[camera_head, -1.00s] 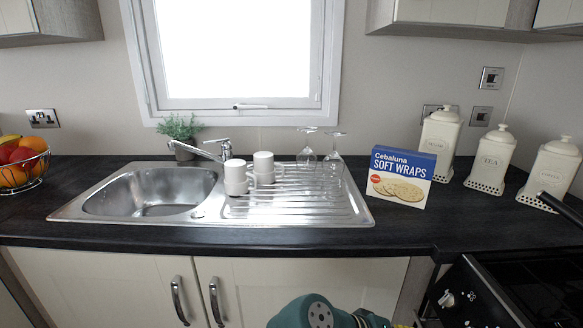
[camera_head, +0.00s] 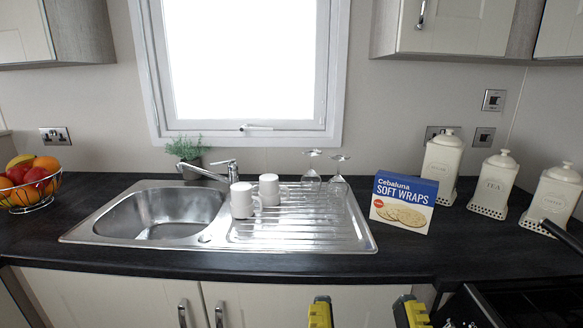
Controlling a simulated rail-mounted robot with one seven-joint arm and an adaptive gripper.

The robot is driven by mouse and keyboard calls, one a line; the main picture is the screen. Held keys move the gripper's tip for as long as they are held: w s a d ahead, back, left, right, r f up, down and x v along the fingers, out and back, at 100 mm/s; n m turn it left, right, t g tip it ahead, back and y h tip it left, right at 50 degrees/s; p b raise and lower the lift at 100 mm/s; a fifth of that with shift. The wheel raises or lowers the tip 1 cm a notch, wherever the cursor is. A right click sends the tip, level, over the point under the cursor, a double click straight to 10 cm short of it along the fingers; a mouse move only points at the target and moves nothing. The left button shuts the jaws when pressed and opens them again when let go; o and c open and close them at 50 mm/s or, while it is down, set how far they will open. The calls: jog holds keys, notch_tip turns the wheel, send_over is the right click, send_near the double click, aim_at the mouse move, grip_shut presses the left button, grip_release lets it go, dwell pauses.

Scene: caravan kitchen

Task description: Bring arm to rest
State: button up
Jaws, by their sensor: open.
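My gripper (camera_head: 365,312) shows at the bottom edge of the head view, right of the middle. Its two yellow and black fingertips are wide apart, with only a cream cupboard front seen between them. It is open and empty, lower in the picture than the dark worktop (camera_head: 300,264) and touching nothing that I can see. The rest of my arm is out of view.
The steel sink (camera_head: 150,212) and drainer hold two white mugs (camera_head: 242,200) and two upturned glasses (camera_head: 337,180). A soft wraps box (camera_head: 403,203), several cream canisters (camera_head: 495,185) and a hob (camera_head: 490,305) are right; a fruit bowl (camera_head: 30,188) is left.

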notch_tip(320, 180, up, 29)
jog(key=p, duration=2.6)
